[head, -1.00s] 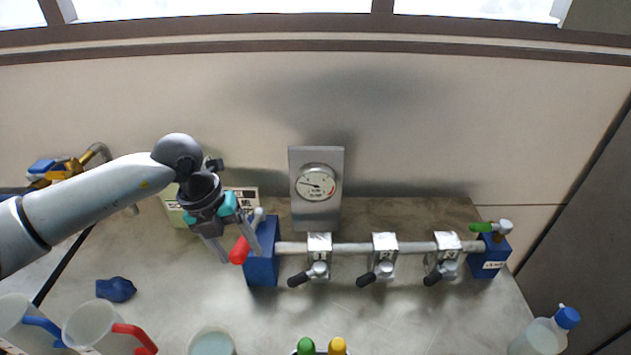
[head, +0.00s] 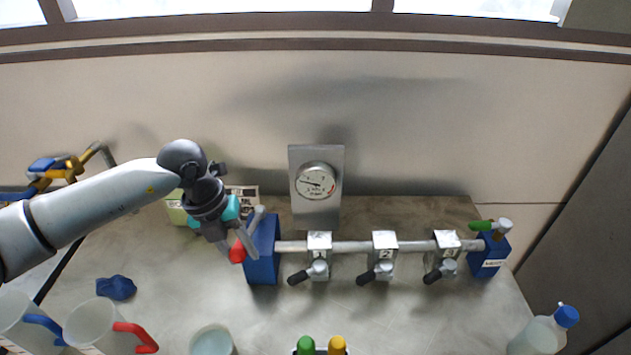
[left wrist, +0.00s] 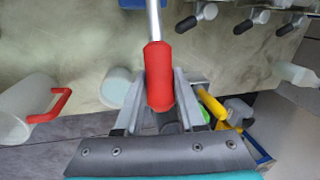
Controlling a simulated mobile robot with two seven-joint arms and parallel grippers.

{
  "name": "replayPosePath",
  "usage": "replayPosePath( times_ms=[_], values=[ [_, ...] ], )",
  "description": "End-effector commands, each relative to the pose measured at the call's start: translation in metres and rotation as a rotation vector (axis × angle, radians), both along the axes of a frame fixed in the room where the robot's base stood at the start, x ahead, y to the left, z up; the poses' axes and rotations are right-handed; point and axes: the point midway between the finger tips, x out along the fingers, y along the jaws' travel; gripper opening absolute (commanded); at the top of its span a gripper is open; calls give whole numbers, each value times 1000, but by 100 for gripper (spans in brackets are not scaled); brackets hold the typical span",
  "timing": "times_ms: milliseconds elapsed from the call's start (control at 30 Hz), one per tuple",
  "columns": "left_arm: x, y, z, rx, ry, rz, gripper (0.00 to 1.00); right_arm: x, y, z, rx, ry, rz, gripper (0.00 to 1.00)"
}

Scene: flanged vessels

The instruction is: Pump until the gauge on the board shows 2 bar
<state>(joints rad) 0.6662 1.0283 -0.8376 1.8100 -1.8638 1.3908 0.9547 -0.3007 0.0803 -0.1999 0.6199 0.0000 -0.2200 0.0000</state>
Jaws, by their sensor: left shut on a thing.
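The round gauge (head: 315,181) sits on a grey upright board (head: 318,220) behind the pipe; its needle points to the left part of the dial, and the figures are too small to read. My left gripper (head: 238,252) is shut on the red pump handle (head: 237,250), beside the left blue block (head: 262,252). In the left wrist view the red grip (left wrist: 159,77) on its grey rod lies between the two fingers (left wrist: 158,100). My right gripper is not in view.
Numbered valves with black levers (head: 299,278) line the pipe, and a green-handled valve (head: 482,226) tops the right blue block (head: 489,258). Jugs (head: 95,325), a blue cloth-like lump (head: 116,288) and a blue-capped bottle (head: 545,330) stand nearer the front.

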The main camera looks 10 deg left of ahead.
Motion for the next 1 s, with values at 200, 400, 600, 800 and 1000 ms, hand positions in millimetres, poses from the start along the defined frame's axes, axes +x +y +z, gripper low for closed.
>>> replayPosePath(
  times_ms=[200,400,600,800,1000],
  values=[
    [0,0,0,0,-1,0,0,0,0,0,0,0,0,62],
    [0,0,1,0,-1,0,0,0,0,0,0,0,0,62],
    [0,0,1,0,-1,0,0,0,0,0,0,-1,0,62],
    [1,0,1,0,-2,0,0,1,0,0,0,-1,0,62],
    [1,0,1,0,-2,0,0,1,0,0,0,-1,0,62]
  ],
)
